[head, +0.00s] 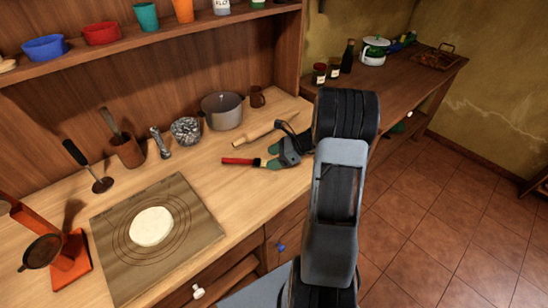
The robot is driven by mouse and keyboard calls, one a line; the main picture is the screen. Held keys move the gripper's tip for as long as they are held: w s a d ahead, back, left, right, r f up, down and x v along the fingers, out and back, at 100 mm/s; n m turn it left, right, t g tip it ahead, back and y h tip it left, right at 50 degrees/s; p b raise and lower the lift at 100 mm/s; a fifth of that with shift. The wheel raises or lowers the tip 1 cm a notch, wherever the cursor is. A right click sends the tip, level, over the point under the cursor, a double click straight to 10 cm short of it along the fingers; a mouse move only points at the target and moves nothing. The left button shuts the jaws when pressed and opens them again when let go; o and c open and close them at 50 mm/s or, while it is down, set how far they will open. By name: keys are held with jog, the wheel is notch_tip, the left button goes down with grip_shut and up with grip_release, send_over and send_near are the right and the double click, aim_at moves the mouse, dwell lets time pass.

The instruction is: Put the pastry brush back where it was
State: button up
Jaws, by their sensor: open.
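A tool with a red handle (238,161) lies on the wooden counter, and I take it to be the pastry brush. Its right end is by my gripper, and I cannot clearly make out bristles. Whether the fingers touch the tool cannot be told from this view.
A rolling pin (254,133) lies just behind my gripper. A grey pot (222,111), a glass bowl (187,130) and a wooden utensil crock (127,151) stand along the back. A pastry mat (201,241) with dough lies front left. Counter between mat and crock is clear.

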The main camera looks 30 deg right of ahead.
jog(key=v, duration=1.1)
jog(key=s+a+r+n+h, duration=0.1)
jog(key=s+a+n+h, duration=0.2)
jog(key=a+n, duration=0.4)
jog(key=s+a+r+n+g+h, duration=0.1)
jog(key=s+a+r+n+h, duration=0.1)
jog(key=s+a+n, duration=0.3)
jog(key=s+a+r+n+g+h, duration=0.1)
jog(key=s+a+n+h, duration=0.3)
jog(key=a+n, duration=0.5)
jog(key=shift+s+a+r+n+b, duration=0.5)
jog(key=shift+r+n, duration=0.2)
jog(key=shift+n, duration=1.3)
jog(key=shift+d, duration=0.1)
jog(key=shift+c, duration=0.4)
